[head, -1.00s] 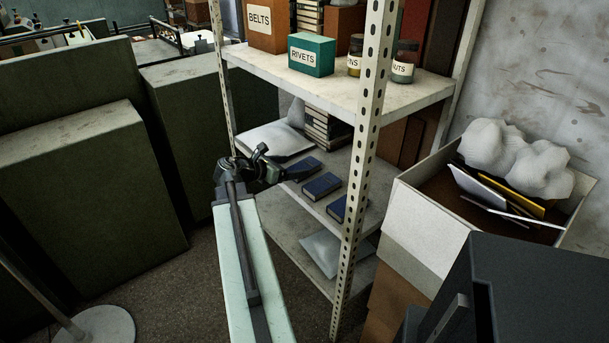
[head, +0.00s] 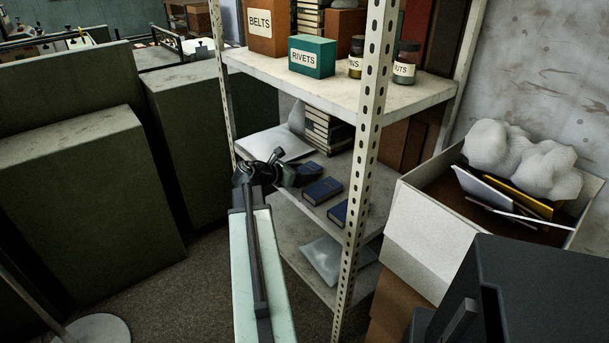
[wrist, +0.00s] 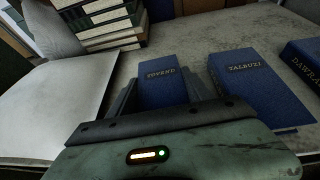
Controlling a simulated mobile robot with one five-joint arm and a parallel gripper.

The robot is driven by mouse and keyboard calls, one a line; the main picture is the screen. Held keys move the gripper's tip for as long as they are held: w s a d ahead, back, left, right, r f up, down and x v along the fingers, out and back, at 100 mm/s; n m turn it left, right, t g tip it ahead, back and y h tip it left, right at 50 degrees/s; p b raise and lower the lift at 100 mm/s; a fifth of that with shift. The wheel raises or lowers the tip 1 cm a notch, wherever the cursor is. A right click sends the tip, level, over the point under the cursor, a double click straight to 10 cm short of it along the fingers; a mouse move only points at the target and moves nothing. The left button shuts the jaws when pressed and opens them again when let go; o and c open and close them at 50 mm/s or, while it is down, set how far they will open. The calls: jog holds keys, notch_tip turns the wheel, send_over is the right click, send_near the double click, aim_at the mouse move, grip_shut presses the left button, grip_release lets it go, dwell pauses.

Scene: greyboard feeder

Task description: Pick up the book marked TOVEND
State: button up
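A small blue book (wrist: 162,82) lies on the middle shelf straight ahead of my gripper. Its gold lettering ends in "END"; the first letters are hard to read, but it fits TOVEND. In the head view this book (head: 310,171) is the farthest of three and partly hidden by my gripper (head: 287,172). In the wrist view my gripper (wrist: 162,98) has its dark fingers apart, one on each side of the book's near part. I cannot tell whether they touch it.
A third blue book (wrist: 305,58) lies farther right, its title cut off. A pale flat packet (wrist: 65,95) lies left of the target. A stack of books (head: 325,130) stands behind. The rack's front post (head: 368,150) and upper shelf (head: 340,85) bound the opening.

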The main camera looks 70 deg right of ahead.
aim_at(304, 170)
jog(key=shift+r, duration=0.1)
jog(key=shift+c, duration=0.2)
notch_tip(304, 170, up, 10)
jog(key=p, duration=1)
jog(key=shift+r, duration=0.15)
